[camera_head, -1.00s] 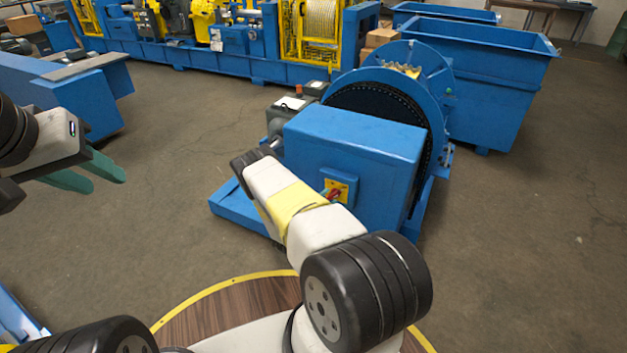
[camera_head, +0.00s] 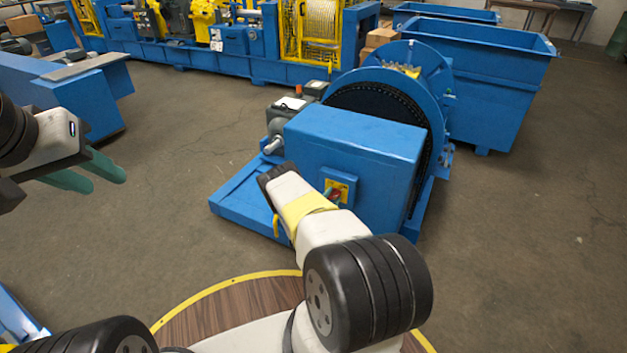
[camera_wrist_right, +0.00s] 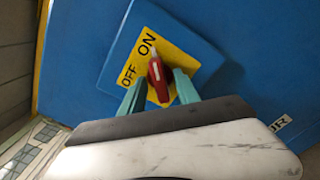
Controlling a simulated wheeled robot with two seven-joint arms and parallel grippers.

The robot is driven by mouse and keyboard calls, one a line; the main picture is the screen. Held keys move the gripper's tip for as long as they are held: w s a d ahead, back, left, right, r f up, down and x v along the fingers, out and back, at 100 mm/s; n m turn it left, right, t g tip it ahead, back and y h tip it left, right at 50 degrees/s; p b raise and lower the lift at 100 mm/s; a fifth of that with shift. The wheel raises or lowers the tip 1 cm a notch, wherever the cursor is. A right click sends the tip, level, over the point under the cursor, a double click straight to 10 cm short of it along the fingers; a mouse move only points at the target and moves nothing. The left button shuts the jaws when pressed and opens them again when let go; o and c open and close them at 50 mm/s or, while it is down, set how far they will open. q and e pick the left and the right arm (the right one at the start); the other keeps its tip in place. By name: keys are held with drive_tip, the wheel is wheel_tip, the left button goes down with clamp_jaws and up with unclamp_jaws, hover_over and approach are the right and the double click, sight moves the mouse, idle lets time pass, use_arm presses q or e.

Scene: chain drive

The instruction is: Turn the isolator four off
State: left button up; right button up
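The isolator is a yellow plate marked ON and OFF (camera_wrist_right: 182,55) with a red handle (camera_wrist_right: 155,76), on a blue box. In the right wrist view the handle's white-marked end points toward ON. In the head view the isolator (camera_head: 345,186) is on the near face of the blue housing, partly covered by my right arm. My right gripper (camera_wrist_right: 160,88) is open, with one green finger on each side of the red handle; I cannot tell whether either touches it. My left gripper (camera_head: 108,182) is open and empty over the floor at the left.
The blue housing (camera_head: 355,140) stands on a blue base (camera_head: 235,206) beside a large chain wheel (camera_head: 385,98). A blue bin (camera_head: 490,80) stands behind at the right, and a blue bench (camera_head: 85,100) at the left. The floor between is clear.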

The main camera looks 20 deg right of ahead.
clamp_jaws()
drive_tip(key=shift+n, duration=0.3)
drive_tip(key=n, duration=0.3)
drive_tip(key=shift+n, duration=0.3)
drive_tip(key=n, duration=0.9)
drive_tip(key=shift+s+n, duration=0.1)
drive_tip(key=shift+n, duration=2.3)
drive_tip(key=shift+f, duration=0.1)
